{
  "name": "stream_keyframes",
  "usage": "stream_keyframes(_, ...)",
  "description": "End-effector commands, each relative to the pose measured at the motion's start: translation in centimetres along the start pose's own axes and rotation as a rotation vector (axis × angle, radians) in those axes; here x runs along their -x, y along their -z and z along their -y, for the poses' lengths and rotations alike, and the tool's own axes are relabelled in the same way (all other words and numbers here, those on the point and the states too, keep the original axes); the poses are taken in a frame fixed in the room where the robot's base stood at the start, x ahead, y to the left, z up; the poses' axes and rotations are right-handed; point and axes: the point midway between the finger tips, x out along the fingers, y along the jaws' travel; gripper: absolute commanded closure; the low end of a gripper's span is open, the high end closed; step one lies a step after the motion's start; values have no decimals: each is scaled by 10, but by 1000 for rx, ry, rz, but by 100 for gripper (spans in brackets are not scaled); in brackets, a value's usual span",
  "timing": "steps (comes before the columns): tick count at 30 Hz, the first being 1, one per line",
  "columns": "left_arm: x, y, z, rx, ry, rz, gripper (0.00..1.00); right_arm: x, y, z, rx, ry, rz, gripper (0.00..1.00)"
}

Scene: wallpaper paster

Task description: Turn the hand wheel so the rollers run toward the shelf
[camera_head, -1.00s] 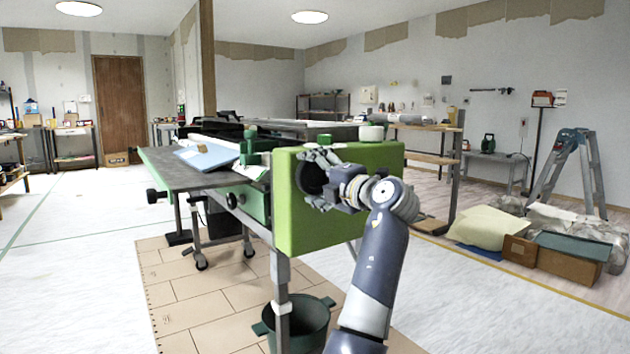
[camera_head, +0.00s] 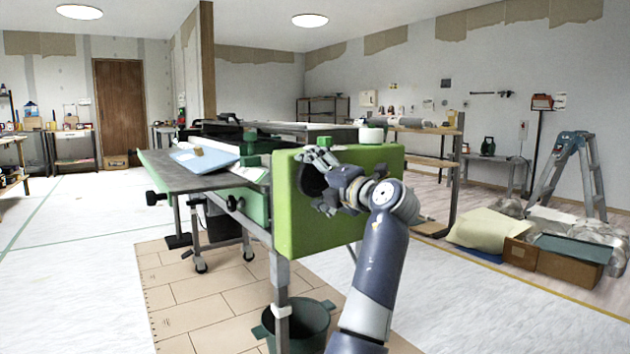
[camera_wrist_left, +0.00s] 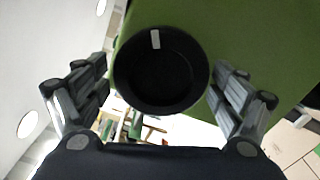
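The hand wheel (camera_wrist_left: 160,85) is a round black disc with a white mark near its top edge in the left wrist view. In the head view the wheel (camera_head: 309,181) shows as a dark round on the left part of the green housing's (camera_head: 350,225) near face. My left gripper (camera_head: 319,183) is at the wheel. In the wrist view the gripper's (camera_wrist_left: 160,92) fingers are spread, one on each side of the wheel, close to its rim. Whether they touch it I cannot tell. The rollers cannot be made out clearly. My right gripper is not in view.
A dark side table (camera_head: 185,172) with a blue sheet (camera_head: 207,156) extends left of the housing. A green bucket (camera_head: 305,325) stands below. A wooden shelf unit (camera_head: 452,160) stands behind right, with a stepladder (camera_head: 575,165) and boxes farther right. The floor at left is clear.

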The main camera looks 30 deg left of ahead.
Motion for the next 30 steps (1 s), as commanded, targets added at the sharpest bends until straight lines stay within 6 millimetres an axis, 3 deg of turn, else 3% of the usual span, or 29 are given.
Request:
stream_keyframes(14, 7, 0, 2, -2, 2, -2, 5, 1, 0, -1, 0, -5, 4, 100)
stream_keyframes(30, 106, 0, 2, -2, 2, -1, 5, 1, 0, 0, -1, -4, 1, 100)
